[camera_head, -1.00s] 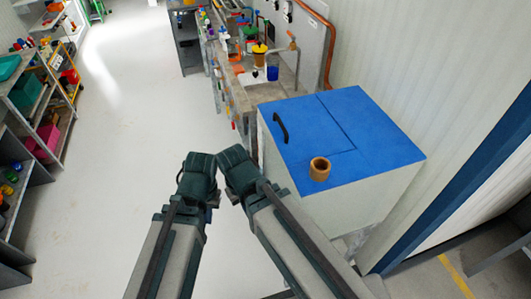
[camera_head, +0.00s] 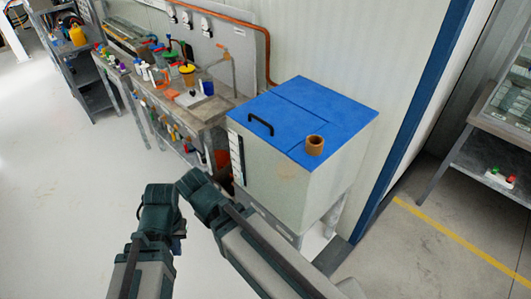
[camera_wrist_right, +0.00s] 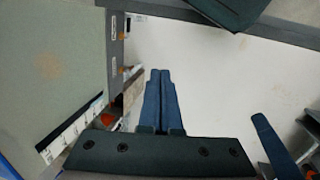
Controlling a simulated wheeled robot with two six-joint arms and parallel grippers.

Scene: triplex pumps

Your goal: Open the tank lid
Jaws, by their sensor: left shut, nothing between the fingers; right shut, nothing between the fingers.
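The tank (camera_head: 275,185) is a pale box with a flat blue lid (camera_head: 300,98), which lies shut on top. A black bar handle (camera_head: 261,124) stands near the lid's left edge. A brown ring-shaped fitting (camera_head: 315,145) sits on the blue top near its front corner. My left gripper (camera_head: 178,236) is in front of the tank, low and left of it, mostly hidden by its arm. My right gripper (camera_wrist_right: 160,90) is shut and empty in the right wrist view, over pale floor beside the tank's wall (camera_wrist_right: 50,65). Neither gripper touches the lid.
A workbench (camera_head: 205,110) with bottles, a tap and a blue cup adjoins the tank's left side. A wall closes off the back. A grey table (camera_head: 490,140) stands at far right. The floor at left (camera_head: 70,190) is clear.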

